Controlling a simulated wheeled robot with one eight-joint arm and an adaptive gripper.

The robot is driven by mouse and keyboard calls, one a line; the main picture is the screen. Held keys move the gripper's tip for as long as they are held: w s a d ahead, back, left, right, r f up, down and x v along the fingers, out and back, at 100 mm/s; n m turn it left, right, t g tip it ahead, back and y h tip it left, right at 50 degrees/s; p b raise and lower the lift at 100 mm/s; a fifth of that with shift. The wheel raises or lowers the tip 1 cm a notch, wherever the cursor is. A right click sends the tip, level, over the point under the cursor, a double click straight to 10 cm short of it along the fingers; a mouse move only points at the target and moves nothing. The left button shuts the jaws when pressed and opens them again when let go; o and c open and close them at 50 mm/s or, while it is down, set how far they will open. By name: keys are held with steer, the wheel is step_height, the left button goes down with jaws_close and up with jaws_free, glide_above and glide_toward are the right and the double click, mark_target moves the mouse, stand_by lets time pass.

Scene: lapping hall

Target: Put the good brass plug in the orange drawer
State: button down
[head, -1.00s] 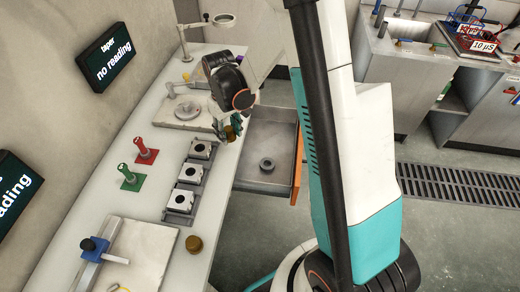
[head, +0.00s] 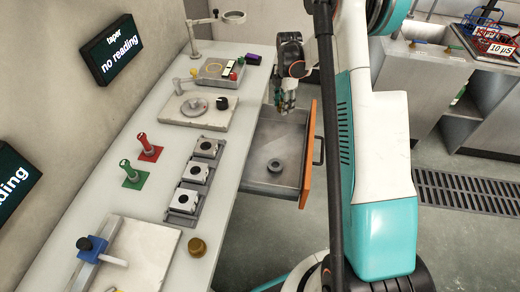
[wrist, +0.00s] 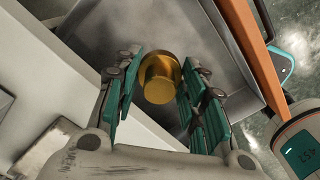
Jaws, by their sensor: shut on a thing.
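My gripper (head: 286,102) hangs over the far part of the open drawer with the orange front (head: 307,155). In the wrist view my gripper (wrist: 158,92) is shut on a brass plug (wrist: 160,80), a golden stepped cylinder held between the teal finger pads. The grey drawer floor (wrist: 125,30) shows beneath it, and the orange front (wrist: 250,50) lies to the right. In the head view the held plug is hard to make out at the fingers. A second brass plug (head: 197,247) stands on the bench near its front edge.
A dark ring (head: 274,165) lies in the drawer. The white bench (head: 105,195) carries a row of square fixtures (head: 195,174), red (head: 148,150) and green (head: 131,176) gauges, a stone plate (head: 197,109) and a tray (head: 218,76). A wall display (head: 109,50) says "taper no reading".

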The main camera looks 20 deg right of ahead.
mark_target(280, 142)
step_height(280, 142, down, 20)
steer(key=b, duration=0.6)
steer(key=shift+r+b, duration=0.15)
steer(key=shift+b, duration=0.25)
steer(key=c, duration=1)
jaws_free()
